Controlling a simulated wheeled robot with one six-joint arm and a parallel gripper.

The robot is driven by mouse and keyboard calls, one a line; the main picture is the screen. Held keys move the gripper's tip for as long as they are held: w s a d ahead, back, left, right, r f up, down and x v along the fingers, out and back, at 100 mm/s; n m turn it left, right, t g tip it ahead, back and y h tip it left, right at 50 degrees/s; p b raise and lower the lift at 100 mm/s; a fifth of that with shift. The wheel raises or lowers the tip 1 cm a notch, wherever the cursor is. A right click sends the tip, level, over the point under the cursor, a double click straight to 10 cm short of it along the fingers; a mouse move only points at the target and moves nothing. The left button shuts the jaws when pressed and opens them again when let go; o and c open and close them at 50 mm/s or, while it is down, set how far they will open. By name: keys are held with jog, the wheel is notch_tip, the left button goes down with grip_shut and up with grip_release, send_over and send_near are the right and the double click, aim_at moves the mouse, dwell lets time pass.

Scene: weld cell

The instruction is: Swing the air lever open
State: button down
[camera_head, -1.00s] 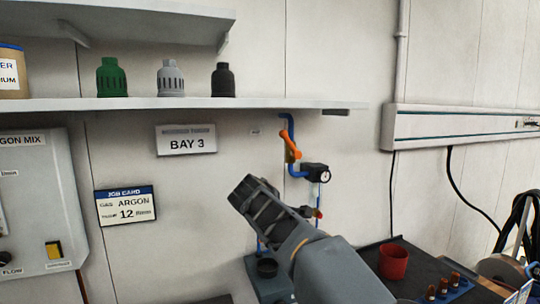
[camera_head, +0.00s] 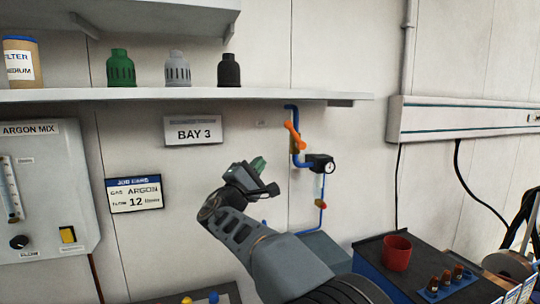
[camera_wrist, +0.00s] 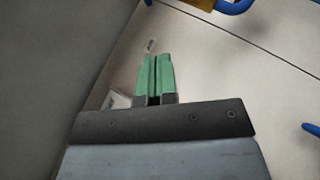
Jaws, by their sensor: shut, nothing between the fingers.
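The orange air lever (camera_head: 292,134) sits on a blue pipe (camera_head: 295,158) on the wall, tilted, with its upper end to the left. My gripper (camera_head: 259,163) has green fingers and is left of and below the lever in the head view, apart from it in the picture. In the wrist view my gripper (camera_wrist: 155,76) has its fingers close together with nothing between them. A bit of the blue pipe (camera_wrist: 235,5) shows at the top of the wrist view. The orange lever is not clearly seen there.
A black regulator with a round gauge (camera_head: 328,167) juts out just right of and below the lever. A shelf (camera_head: 180,95) runs above. A BAY 3 sign (camera_head: 193,131) and a job card (camera_head: 134,194) hang left. A red cup (camera_head: 397,253) stands at lower right.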

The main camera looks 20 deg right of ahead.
aim_at(294, 135)
jog(key=w+d+r+p, duration=0.3)
jog(key=d+r+p, duration=0.2)
jog(key=d, duration=0.4)
jog(key=shift+w+r, duration=0.4)
jog(key=shift+r, duration=0.3)
